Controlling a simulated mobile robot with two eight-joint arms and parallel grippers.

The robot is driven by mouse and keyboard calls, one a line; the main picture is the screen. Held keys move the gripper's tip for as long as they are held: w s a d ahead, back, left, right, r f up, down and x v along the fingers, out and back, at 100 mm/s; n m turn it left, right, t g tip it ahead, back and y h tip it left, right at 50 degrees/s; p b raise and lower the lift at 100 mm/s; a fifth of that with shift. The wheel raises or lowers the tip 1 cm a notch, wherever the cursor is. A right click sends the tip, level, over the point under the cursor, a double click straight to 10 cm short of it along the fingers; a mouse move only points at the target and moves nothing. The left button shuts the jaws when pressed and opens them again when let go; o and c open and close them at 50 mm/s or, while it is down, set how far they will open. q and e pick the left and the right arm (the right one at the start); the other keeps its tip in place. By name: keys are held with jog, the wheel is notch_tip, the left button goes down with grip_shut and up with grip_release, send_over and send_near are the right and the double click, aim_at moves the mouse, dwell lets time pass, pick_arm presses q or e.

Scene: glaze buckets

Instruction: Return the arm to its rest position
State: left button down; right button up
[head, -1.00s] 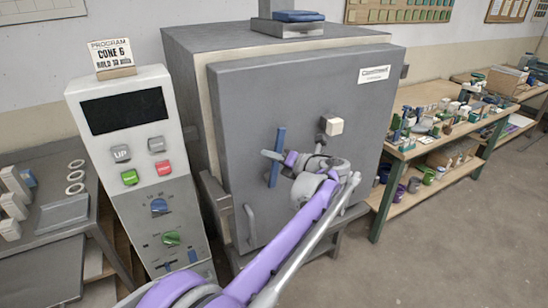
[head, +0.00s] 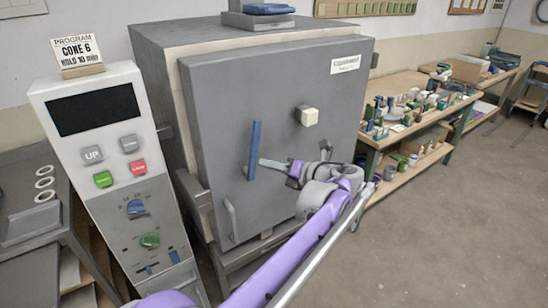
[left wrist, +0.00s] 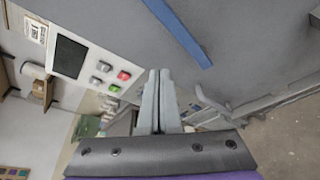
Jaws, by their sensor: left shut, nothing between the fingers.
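My left arm reaches in from the bottom of the head view, in front of the grey kiln (head: 330,100). Its gripper (head: 263,163) points left, its fingertips at the blue upright handle bar (head: 255,140) on the kiln door. In the left wrist view the two grey fingers (left wrist: 160,75) are pressed together with nothing between them. The blue bar (left wrist: 180,32) lies beyond and to the right of the tips there, with a gap in the picture. The kiln door (head: 225,110) looks shut. My right gripper is in neither view.
The control panel (head: 75,165) with a dark display and coloured buttons stands left of the kiln. It also shows in the left wrist view (left wrist: 75,55). Shelving with pots and a wooden bench (head: 410,135) are at the right. Open floor (head: 450,230) lies at the front right.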

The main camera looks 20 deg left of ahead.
pick_arm(q)
jog(key=s+a+f+n+g+h, duration=0.1)
jog(key=s+a+f+n+h, duration=0.1)
jog(key=s+f+n, duration=0.3)
jog(key=s+a+f+n+g+h+p, duration=0.1)
jog(key=s+a+f+n+h, duration=0.15)
jog(key=s+n, duration=0.35)
jog(key=s+a+f+n+g+h, duration=0.1)
jog(key=s+f+n+h, duration=0.2)
jog(key=s+n, duration=0.3)
jog(key=s+d+f+n+h, duration=0.2)
jog(key=s+f+n, duration=0.3)
jog(key=s+n, duration=0.3)
jog(key=s+d+f+n+t+h+p, duration=0.1)
jog(key=s+d+f+n+h, duration=0.2)
jog(key=s+n, duration=0.4)
notch_tip(320, 180, down, 2)
jog(key=shift+s+d+f+n+t+h, duration=0.2)
jog(key=shift+s+d+n+t+h, duration=0.15)
jog(key=shift+h, duration=0.3)
jog(key=shift+a, duration=0.15)
